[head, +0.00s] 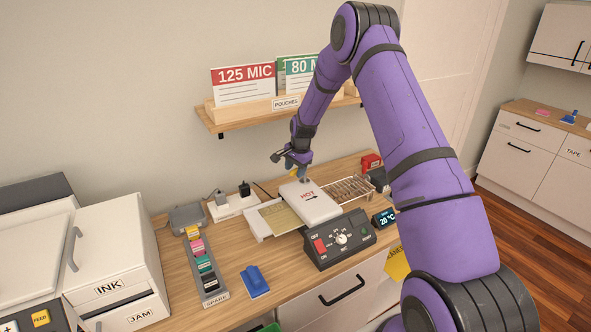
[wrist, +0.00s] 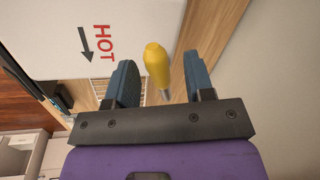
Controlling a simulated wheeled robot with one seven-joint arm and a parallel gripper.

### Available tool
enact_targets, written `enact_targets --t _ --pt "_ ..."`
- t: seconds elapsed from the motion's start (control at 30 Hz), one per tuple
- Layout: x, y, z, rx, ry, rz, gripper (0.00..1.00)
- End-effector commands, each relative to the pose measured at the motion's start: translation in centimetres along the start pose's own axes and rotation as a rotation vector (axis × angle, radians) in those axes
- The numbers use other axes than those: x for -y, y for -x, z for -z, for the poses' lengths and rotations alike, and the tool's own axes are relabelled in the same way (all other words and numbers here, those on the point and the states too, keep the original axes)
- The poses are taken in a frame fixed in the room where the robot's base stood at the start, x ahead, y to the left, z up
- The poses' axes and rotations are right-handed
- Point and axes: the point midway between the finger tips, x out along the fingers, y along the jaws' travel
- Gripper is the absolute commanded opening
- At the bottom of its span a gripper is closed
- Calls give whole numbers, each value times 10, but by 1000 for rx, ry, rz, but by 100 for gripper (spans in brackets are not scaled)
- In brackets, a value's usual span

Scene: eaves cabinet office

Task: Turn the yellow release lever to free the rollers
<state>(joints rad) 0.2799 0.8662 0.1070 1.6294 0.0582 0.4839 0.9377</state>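The yellow release lever (wrist: 157,64) stands beside the white laminator cover marked HOT (wrist: 65,35). In the wrist view the lever lies between the two fingers of my gripper (wrist: 163,80). The gripper is open, with a gap on both sides of the lever. In the head view my gripper (head: 290,161) is at the back edge of the laminator (head: 316,203), and only a small bit of yellow shows there. The rollers are hidden under the cover.
A dark control panel (head: 325,258) with a red switch and dial fronts the laminator. A wire rack (head: 350,189) stands at its right. A pouch shelf (head: 270,117) is on the wall above. A colored cartridge strip (head: 212,284) and blue item (head: 255,282) lie left on the counter.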

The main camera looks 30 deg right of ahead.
Motion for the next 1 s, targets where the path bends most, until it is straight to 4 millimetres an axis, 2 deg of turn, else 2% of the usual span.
enact_targets --t 0.27,0.37,0.7,0.83,1.0 --pt "0 5 0 -1 1 0 48" --pt "0 17 1 -2 1 1 48" --pt "1 79 0 -2 2 1 48" --pt "0 96 0 -1 1 1 48" --pt "0 106 0 0 0 0 48"
